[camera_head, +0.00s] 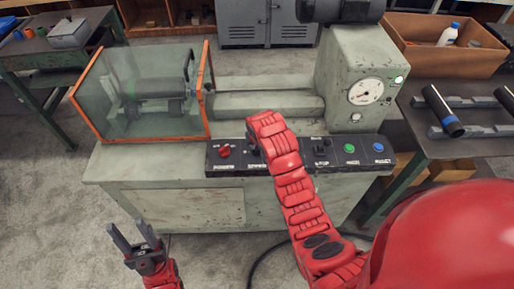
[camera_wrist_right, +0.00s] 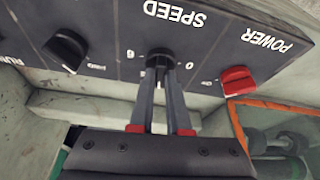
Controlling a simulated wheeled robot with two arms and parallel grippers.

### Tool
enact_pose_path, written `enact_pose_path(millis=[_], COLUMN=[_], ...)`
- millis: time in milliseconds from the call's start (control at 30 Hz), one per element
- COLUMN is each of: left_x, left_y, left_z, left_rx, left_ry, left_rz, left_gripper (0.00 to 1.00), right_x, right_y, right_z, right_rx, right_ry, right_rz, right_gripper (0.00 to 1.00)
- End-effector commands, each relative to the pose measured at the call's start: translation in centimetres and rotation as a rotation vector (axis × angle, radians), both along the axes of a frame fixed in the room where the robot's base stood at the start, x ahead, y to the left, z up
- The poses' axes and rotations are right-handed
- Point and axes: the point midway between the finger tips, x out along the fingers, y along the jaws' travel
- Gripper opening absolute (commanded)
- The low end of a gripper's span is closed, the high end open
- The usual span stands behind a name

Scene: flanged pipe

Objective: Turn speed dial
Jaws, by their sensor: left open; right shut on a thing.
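The black speed dial (camera_wrist_right: 159,60) sits on the dark control panel under the word SPEED in the right wrist view. My right gripper (camera_wrist_right: 160,75) is shut on it, with one finger on each side of the knob. In the head view my right arm covers the dial and the fingertips. The control panel (camera_head: 236,168) runs along the front of the grey machine. My left gripper (camera_head: 138,240) is open and empty in front of the machine, at the lower left.
A red power knob (camera_wrist_right: 238,80) sits beside the speed dial, and another black knob (camera_wrist_right: 66,50) is on its other side. Green (camera_head: 349,148) and blue (camera_head: 378,147) buttons are at the panel's right. A clear guard with an orange frame (camera_head: 208,92) stands above the panel's left.

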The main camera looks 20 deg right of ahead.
Motion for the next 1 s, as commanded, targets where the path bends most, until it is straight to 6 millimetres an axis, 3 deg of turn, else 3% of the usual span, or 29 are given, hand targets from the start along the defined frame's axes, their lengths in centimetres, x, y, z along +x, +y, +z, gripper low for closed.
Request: enact_pose_path(millis=[100, 400, 700, 1000], left_x=[0.0, 0.0, 0.0, 0.0], left_y=[0.0, 0.0, 0.0, 0.0], left_z=[-1.9, -4.6, -5.5, -5.7], left_rx=[0.000, 0.000, 0.000, 0.000], left_ry=[0.000, 0.000, 0.000, 0.000], left_rz=[0.000, 0.000, 0.000, 0.000], left_gripper=[0.50, 0.50, 0.50, 0.50], right_x=[0.1, 0.1, 0.1, 0.1], right_y=[0.1, 0.3, 0.3, 0.4], right_z=[-0.6, -0.5, -0.2, -0.1], right_rx=[0.001, 0.000, -0.001, 0.001], right_ry=[-0.003, 0.002, 0.002, 0.003], right_rz=[-0.108, -0.376, -0.566, -0.650], right_gripper=[0.00, 0.00, 0.00, 0.00])
